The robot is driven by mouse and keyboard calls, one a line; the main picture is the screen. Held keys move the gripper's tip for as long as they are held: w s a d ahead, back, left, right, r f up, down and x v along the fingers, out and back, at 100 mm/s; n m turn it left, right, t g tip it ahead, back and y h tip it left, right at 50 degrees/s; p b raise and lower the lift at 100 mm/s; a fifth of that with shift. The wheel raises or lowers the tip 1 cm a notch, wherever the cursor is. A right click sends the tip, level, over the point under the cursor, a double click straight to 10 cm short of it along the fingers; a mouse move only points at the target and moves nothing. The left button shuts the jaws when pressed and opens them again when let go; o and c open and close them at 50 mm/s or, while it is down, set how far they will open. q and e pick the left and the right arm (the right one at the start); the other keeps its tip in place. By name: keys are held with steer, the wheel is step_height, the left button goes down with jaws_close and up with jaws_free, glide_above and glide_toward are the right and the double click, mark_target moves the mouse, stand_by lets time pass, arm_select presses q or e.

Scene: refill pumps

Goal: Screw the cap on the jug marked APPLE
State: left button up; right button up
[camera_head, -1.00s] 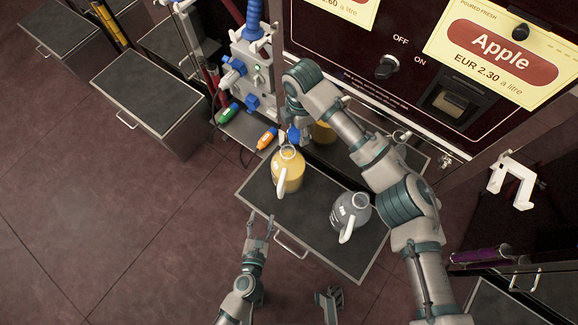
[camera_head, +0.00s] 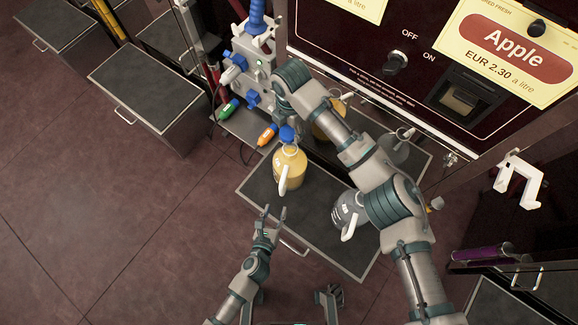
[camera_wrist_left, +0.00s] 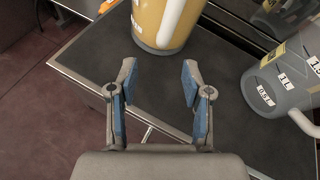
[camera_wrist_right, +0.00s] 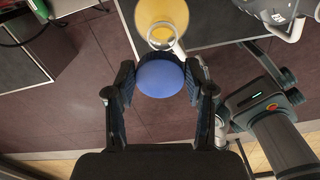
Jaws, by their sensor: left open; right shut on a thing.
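The yellow-filled jug (camera_head: 290,162) stands upright on the dark platform, its white handle facing the front; its label is too small to read. My right gripper (camera_wrist_right: 161,85) is shut on the blue cap (camera_wrist_right: 162,75). In the head view the cap (camera_head: 287,134) overlaps the jug's mouth. In the right wrist view the open neck (camera_wrist_right: 161,37) shows beyond the cap, so the two look apart. My left gripper (camera_head: 273,212) is open and empty at the platform's front edge. In the left wrist view the jug's lower body (camera_wrist_left: 165,22) is ahead of its fingers.
A grey jug (camera_head: 343,212) with volume marks stands right of the yellow jug, partly behind my right arm. The platform (camera_head: 262,190) has bare room at its left. The dispenser panel (camera_head: 400,90) rises behind. Orange (camera_head: 267,135) and green (camera_head: 228,109) handled items lie left.

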mark_target(282, 195)
arm_select(q)
steer(key=x, duration=0.7)
steer(key=shift+d, duration=0.25)
steer(key=shift+w+f, duration=0.2)
steer(key=shift+w, duration=0.25)
jaws_close()
